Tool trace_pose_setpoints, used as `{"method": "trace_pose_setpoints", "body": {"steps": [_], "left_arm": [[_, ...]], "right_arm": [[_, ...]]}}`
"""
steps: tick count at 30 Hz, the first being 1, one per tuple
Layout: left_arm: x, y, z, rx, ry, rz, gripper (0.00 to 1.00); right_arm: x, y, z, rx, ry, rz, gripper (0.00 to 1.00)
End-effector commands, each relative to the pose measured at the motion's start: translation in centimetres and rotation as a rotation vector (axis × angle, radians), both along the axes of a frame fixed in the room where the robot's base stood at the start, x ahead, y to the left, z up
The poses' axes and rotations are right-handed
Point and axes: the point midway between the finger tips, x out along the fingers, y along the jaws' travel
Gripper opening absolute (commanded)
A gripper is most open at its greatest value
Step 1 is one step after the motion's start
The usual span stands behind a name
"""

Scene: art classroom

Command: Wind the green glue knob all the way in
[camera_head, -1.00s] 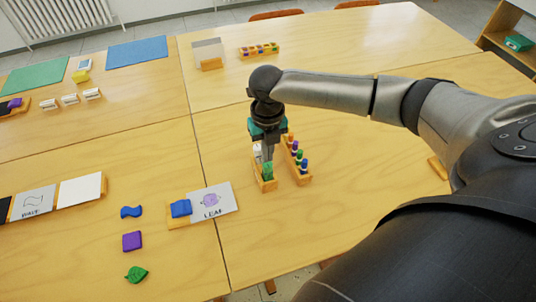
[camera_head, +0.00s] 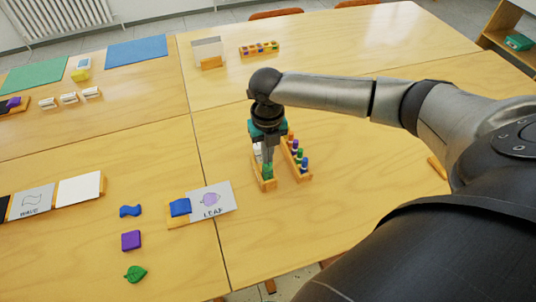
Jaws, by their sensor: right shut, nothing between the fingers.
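The green glue knob (camera_head: 267,171) stands at the near end of a small wooden holder (camera_head: 270,186), beside a white piece (camera_head: 258,151) behind it. My right gripper (camera_head: 267,160) points down right over the green knob. Its fingers are shut, with their tips at or just above the knob's top; I cannot tell whether they touch it. The gripper hides part of the holder and the knob's far side. My left gripper is not in view.
A wooden rack (camera_head: 303,175) with several coloured knobs stands close on the right of the holder. A LEAF card (camera_head: 212,202) with a blue block (camera_head: 180,207) lies to the left. Loose purple (camera_head: 131,240) and green (camera_head: 135,274) shapes lie nearer. The table front right is clear.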

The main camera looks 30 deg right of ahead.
Motion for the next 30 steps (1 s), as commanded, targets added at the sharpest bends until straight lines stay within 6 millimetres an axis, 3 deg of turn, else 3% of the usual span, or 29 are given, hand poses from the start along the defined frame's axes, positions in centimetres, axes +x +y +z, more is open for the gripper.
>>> {"method": "trace_pose_setpoints", "body": {"steps": [16,30], "left_arm": [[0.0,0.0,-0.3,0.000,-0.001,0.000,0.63],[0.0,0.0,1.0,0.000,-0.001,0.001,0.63]], "right_arm": [[0.0,0.0,-0.7,0.000,0.001,0.001,0.00],[0.0,0.0,0.2,0.000,0.001,0.001,0.00]]}}
